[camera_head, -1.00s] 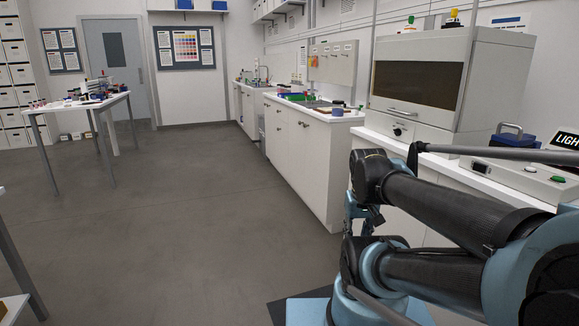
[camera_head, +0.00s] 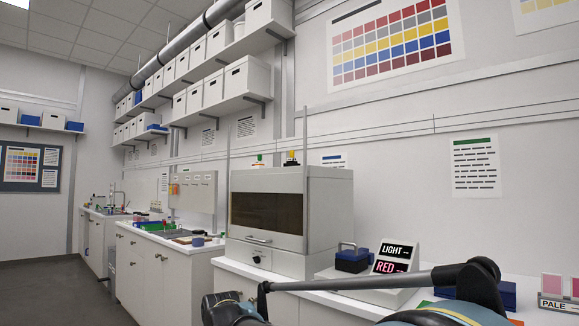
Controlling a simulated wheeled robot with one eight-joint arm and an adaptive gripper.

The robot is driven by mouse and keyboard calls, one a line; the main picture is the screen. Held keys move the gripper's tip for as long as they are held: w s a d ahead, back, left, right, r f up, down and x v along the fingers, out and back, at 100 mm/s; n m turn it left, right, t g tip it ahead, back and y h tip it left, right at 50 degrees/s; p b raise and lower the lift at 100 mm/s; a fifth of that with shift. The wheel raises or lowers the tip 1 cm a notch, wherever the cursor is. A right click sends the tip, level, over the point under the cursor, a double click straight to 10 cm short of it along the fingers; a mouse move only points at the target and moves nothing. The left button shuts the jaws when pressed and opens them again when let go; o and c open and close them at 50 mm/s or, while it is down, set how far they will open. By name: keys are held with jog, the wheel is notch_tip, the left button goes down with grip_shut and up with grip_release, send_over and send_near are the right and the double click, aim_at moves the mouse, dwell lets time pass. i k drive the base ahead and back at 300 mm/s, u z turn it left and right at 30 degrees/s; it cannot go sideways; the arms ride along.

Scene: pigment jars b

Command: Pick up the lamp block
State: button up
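A dark blue block with a grey handle (camera_head: 352,259) sits on the right counter, just right of the grey cabinet; it may be the lamp block, but I cannot tell for certain. A small display reading LIGHT and RED (camera_head: 392,257) stands right beside it on a pale base unit. My gripper is out of view; only links of my arm show along the bottom edge, in front of the counter. They hide part of the counter front and the base unit.
A grey cabinet with a dark window (camera_head: 268,210) stands on the counter. Another blue block (camera_head: 487,293) and a rack labelled PALE (camera_head: 558,304) are at the right. White boxes (camera_head: 246,80) fill wall shelves. Floor (camera_head: 60,292) is open at lower left.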

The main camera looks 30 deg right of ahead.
aim_at(291, 160)
jog(key=z, duration=0.5)
jog(key=k, duration=0.55)
jog(key=z, duration=0.35)
jog(key=i, duration=0.5)
